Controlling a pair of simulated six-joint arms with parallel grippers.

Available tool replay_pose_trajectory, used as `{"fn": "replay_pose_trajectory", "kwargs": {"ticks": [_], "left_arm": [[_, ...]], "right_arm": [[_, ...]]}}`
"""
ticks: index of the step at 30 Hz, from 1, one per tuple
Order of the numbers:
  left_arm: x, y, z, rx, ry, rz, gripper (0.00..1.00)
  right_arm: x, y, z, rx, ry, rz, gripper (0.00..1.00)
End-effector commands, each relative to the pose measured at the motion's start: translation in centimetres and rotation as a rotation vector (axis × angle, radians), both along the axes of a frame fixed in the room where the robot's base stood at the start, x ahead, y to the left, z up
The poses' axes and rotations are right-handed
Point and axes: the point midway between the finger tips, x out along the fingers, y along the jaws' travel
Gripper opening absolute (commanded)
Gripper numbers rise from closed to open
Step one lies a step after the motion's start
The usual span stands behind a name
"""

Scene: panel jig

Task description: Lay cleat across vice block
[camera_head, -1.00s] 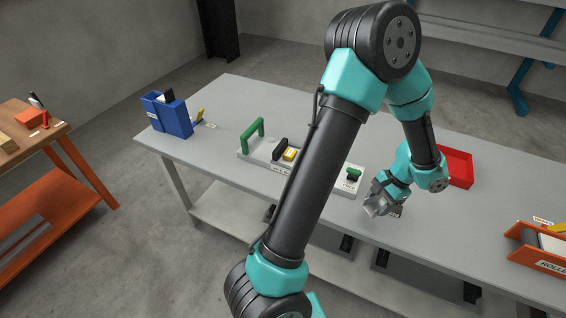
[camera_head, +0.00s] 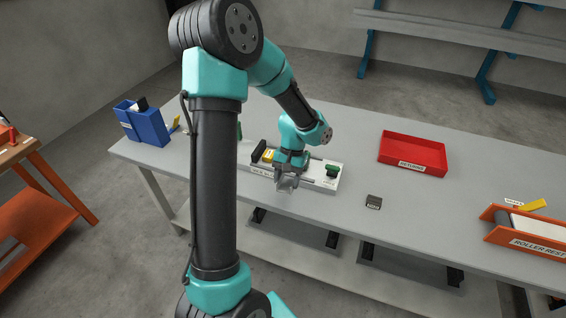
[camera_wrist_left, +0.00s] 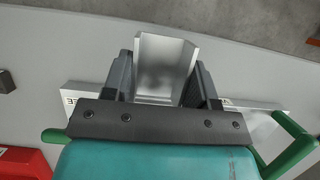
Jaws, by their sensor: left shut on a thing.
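My left gripper (camera_head: 287,182) is shut on a silver-grey bent metal piece, which I take to be the cleat (camera_wrist_left: 165,68). In the left wrist view it sits between the two dark fingers. The gripper is at the front edge of a white panel (camera_head: 318,184), between its yellow and green blocks. The panel's front label is too small to read surely, and I cannot tell which part is the vice block. A black block and a yellow block (camera_head: 267,156) stand on the panel, with a green block (camera_head: 331,170) to the right. My gripper hides the panel's middle.
A small dark labelled block (camera_head: 373,200) lies on the grey table right of the panel. A red tray (camera_head: 412,155) is behind it, an orange roller rest (camera_head: 530,238) at right, a blue holder (camera_head: 145,124) at left. The table between panel and roller rest is mostly clear.

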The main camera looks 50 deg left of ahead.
Motion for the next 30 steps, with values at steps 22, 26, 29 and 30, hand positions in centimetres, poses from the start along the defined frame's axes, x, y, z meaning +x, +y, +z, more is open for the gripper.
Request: {"fn": "replay_pose_trajectory", "kwargs": {"ticks": [22, 26, 29, 30], "left_arm": [[8.2, 9.3, -1.2, 0.001, -0.001, 0.001, 0.28], [9.5, 10.8, -1.4, 0.0, -0.001, 0.0, 0.28], [10.0, 11.4, -1.5, 0.001, 0.0, 0.0, 0.28], [10.1, 11.5, -1.5, 0.0, 0.0, -0.001, 0.28]], "right_arm": [[0.0, 0.0, 0.0, 0.0, 0.0, 0.0, 0.43], [0.0, 0.0, 0.0, 0.0, 0.0, 0.0, 0.43], [0.0, 0.0, 0.0, 0.0, 0.0, 0.0, 0.43], [0.0, 0.0, 0.0, 0.0, 0.0, 0.0, 0.43]]}}
